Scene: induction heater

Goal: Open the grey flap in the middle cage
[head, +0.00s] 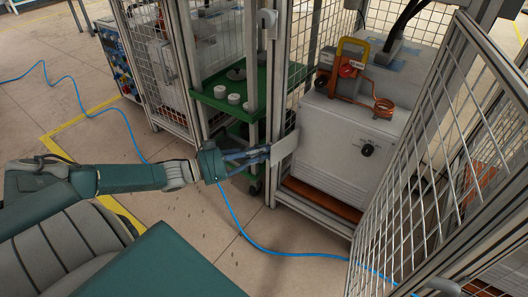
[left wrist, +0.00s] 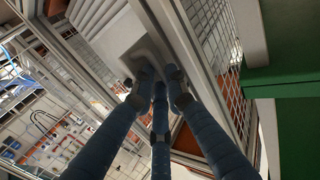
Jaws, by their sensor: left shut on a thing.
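The grey flap (head: 284,149) is a small flat plate at the left front post of the middle cage (head: 272,70). It stands out at the edge of the cage opening. My left gripper (head: 266,154) reaches in from the left and its fingers are shut on the flap's left edge. In the left wrist view the flap (left wrist: 142,52) lies at the tips of my blue fingers (left wrist: 155,78), which partly cover it. The flap's far side is hidden. My right gripper does not show.
The cage's mesh door (head: 440,165) stands open on the right. Inside is a white heater box (head: 345,140) with a copper coil (head: 383,107). A green cart (head: 225,100) stands left of the post. A blue cable (head: 240,232) crosses the open floor.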

